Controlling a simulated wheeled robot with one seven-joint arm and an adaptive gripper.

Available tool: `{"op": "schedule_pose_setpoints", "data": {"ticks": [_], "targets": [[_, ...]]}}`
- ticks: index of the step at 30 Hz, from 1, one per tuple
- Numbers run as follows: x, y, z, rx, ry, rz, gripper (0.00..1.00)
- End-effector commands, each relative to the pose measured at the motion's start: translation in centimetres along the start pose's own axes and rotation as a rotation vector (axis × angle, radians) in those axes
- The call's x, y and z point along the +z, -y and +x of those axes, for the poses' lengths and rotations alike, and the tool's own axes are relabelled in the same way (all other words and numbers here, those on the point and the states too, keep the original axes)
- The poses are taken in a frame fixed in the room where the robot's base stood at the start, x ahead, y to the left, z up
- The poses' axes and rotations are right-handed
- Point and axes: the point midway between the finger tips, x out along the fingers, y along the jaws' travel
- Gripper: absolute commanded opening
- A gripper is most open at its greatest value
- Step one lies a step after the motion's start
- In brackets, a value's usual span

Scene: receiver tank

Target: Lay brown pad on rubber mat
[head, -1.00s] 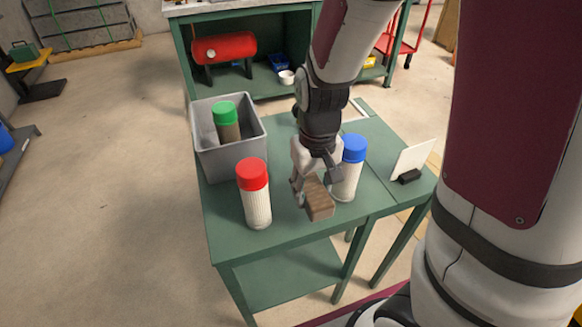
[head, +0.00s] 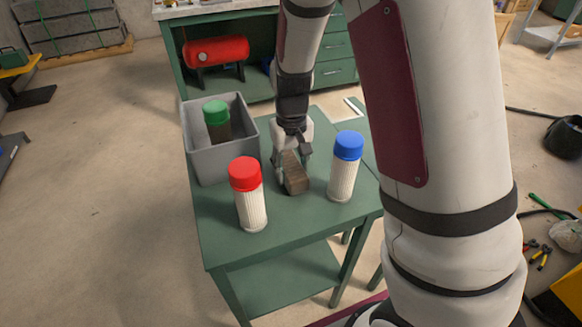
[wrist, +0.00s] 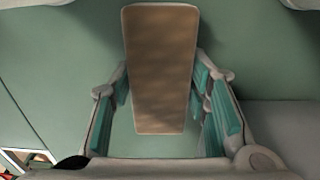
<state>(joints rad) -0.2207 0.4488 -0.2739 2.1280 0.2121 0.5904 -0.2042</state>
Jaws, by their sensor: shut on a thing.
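The brown pad (head: 296,181) is a flat, oblong block between the jaws of my gripper (head: 291,167), above the green table. In the wrist view the pad (wrist: 160,65) runs lengthwise between the teal-lined fingers of my gripper (wrist: 165,100), which is shut on it. In the head view it is between the red-capped and blue-capped bottles, apart from both. I cannot tell whether its underside touches the tabletop. I cannot make out the rubber mat in either view.
The red-capped bottle (head: 250,207) stands front left and the blue-capped bottle (head: 344,178) right on the green table (head: 285,235). A grey bin (head: 214,162) holding a green-capped bottle (head: 218,127) is at the back left.

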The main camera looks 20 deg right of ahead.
Motion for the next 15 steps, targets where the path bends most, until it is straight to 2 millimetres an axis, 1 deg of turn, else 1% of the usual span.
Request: {"op": "schedule_pose_setpoints", "data": {"ticks": [5,9,10,12,15], "targets": [[-0.02,0.01,-0.12,0.000,-0.001,0.000,0.13],[-0.02,0.00,0.26,0.000,-0.001,0.000,0.13],[-0.01,0.00,0.23,0.000,-0.001,0.000,0.47],[0.00,0.01,0.19,0.000,-0.001,0.000,0.63],[0.00,0.01,0.18,0.000,-0.001,0.000,0.63]]}}
